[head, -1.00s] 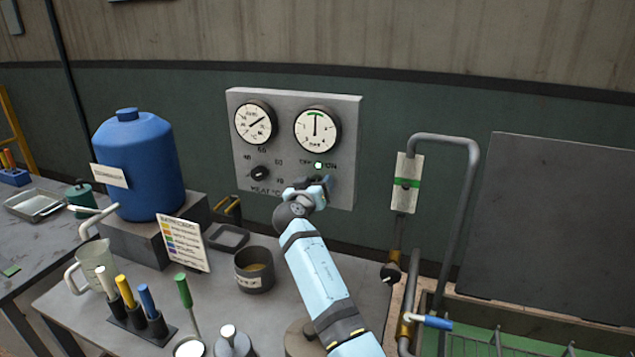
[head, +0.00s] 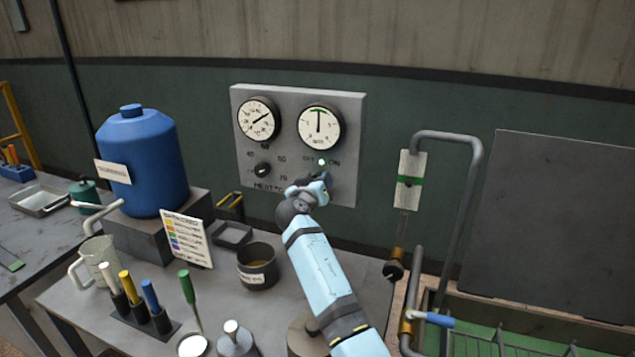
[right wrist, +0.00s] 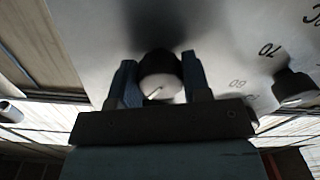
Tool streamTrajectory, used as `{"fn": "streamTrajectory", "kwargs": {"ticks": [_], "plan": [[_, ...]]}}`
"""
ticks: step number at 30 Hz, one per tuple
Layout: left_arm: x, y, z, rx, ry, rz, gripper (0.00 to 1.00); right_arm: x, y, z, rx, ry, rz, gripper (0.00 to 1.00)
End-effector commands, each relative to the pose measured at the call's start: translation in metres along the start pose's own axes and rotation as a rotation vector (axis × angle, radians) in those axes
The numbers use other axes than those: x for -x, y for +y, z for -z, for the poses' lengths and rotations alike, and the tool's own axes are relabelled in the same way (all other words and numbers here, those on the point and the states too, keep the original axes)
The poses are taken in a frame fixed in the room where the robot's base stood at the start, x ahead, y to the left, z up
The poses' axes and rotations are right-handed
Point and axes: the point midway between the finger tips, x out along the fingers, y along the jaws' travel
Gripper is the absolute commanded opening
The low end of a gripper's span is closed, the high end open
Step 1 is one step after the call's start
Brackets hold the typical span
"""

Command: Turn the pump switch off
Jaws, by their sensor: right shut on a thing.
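The pump switch is a dark round knob (right wrist: 160,75) with a pale pointer line, on the grey control panel (head: 352,140). It sits below the OFF and ON labels and a small pale-green lamp (head: 322,161). My right gripper (head: 320,180) is at the panel and largely hides the switch in the head view. In the right wrist view its two blue fingers (right wrist: 159,82) are shut on the knob, one on each side. The pointer line is slanted. My left gripper is not in view.
The heat knob (head: 262,170) is left of the switch, with two gauges above. Below are a dark cup (head: 257,275), a colour chart (head: 187,240) and several coloured-handled tools. A blue drum (head: 145,175) stands left. A pipe (head: 470,190) rises right.

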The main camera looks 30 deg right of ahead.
Motion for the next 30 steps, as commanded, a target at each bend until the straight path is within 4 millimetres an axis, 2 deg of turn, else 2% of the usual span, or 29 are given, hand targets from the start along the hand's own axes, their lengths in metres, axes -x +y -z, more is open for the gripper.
{"fn": "streamTrajectory", "kwargs": {"ticks": [11,21,30], "plan": [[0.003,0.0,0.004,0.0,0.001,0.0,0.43,0.0,0.001,0.002,0.317,-0.006,0.001,0.2],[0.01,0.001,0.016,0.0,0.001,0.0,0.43,0.0,0.002,0.003,0.631,-0.014,0.003,0.2],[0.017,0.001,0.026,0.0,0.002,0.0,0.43,0.0,0.002,0.003,0.842,-0.019,0.004,0.2]]}}
